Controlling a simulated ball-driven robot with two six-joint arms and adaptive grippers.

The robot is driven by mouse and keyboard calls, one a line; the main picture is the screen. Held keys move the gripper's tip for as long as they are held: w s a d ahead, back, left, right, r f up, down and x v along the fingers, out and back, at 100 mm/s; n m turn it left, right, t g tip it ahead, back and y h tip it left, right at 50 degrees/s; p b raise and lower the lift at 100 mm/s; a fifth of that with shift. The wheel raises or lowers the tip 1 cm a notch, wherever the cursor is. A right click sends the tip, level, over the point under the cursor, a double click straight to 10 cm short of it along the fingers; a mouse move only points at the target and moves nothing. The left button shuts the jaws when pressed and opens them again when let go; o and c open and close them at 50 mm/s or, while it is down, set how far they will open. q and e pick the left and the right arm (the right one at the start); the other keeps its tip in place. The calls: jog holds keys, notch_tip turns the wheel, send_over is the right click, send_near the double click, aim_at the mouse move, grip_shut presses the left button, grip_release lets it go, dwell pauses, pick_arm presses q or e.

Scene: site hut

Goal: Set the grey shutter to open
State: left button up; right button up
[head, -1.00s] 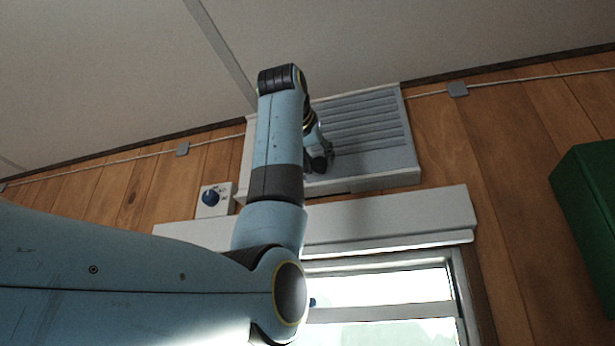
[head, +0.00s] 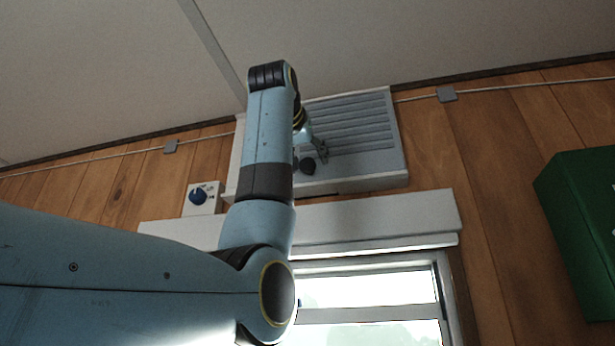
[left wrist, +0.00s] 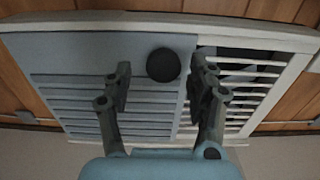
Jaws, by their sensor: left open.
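The grey shutter (head: 345,165) is a slatted plate in a white vent frame high on the wall. In the left wrist view the shutter (left wrist: 90,60) covers the left and middle of the vent, and a pale open grille (left wrist: 262,75) shows on the right. A round black knob (head: 308,167) is on the shutter; it shows in the left wrist view (left wrist: 163,65) too. My left gripper (head: 312,156) is open at the knob. In the left wrist view its fingers (left wrist: 162,82) stand either side of the knob's line, with gaps to both sides. My left arm hides the vent's left part in the head view.
The ceiling is close above the vent. Below it are a white blind box (head: 380,215) and a window (head: 370,290). A cable runs along the wall top.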

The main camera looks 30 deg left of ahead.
pick_arm(q)
jog(key=v, duration=1.1)
jog(key=shift+s+d, duration=0.15)
jog(key=shift+s, duration=0.05)
